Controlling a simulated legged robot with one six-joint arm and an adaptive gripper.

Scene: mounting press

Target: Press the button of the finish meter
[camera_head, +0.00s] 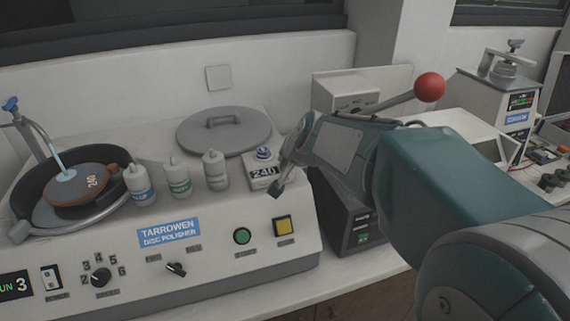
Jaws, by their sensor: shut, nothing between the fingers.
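My gripper (276,190) is shut and empty. Its tip is just in front of the box's lower right side, below the level of the button. Whether the tip touches the box is unclear. My gripper and arm cover part of the box's right side.
The polisher (200,269) has a green button (242,236) and a yellow button (283,225) below my gripper. Three bottles (180,178) stand left of the box. A grey lid (222,132) lies behind. A red-knobbed lever (429,87) rises behind my arm.

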